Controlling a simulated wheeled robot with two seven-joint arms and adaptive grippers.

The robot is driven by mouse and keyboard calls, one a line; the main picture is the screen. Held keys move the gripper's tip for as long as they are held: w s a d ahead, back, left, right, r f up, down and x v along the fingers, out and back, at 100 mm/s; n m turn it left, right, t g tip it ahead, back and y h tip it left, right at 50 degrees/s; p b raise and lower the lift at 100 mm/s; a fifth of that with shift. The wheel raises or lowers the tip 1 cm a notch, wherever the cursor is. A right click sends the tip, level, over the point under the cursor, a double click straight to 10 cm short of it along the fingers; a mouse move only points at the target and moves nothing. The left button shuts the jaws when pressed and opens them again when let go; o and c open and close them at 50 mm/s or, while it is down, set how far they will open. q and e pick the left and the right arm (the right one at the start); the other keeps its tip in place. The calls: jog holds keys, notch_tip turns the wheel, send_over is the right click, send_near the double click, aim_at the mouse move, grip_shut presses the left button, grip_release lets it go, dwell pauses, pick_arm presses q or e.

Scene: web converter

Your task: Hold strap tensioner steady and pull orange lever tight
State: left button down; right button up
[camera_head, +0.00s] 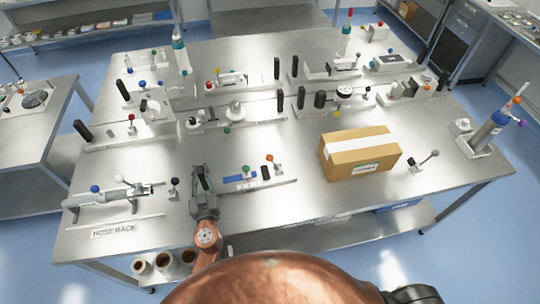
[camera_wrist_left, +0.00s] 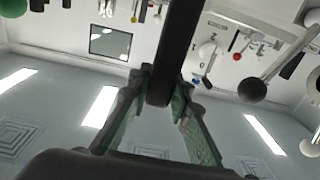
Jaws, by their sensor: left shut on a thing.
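What looks like the strap tensioner (camera_head: 246,183) lies on the near part of the steel table, with a blue part, a short black grip (camera_head: 265,173) and an orange-knobbed lever (camera_head: 270,159) standing up at its right end. My left gripper (camera_head: 203,178) is at its left end. In the left wrist view, the green-padded fingers of my left gripper (camera_wrist_left: 163,95) are shut on a black handle (camera_wrist_left: 177,50) that runs up between them. In the head view the gripper hides this handle. My right gripper does not show.
A taped cardboard box (camera_head: 360,153) stands to the right. A hose rack with a grey tool (camera_head: 110,194) is on the left. Several fixtures with knobs and black posts fill the back half. A small lever mount (camera_head: 174,190) stands close left of my gripper.

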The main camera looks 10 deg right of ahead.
pick_arm(q)
jog(key=shift+r, duration=0.15)
dwell(0.3)
jog(key=shift+f+b, duration=0.4)
jog(key=shift+b, duration=0.05)
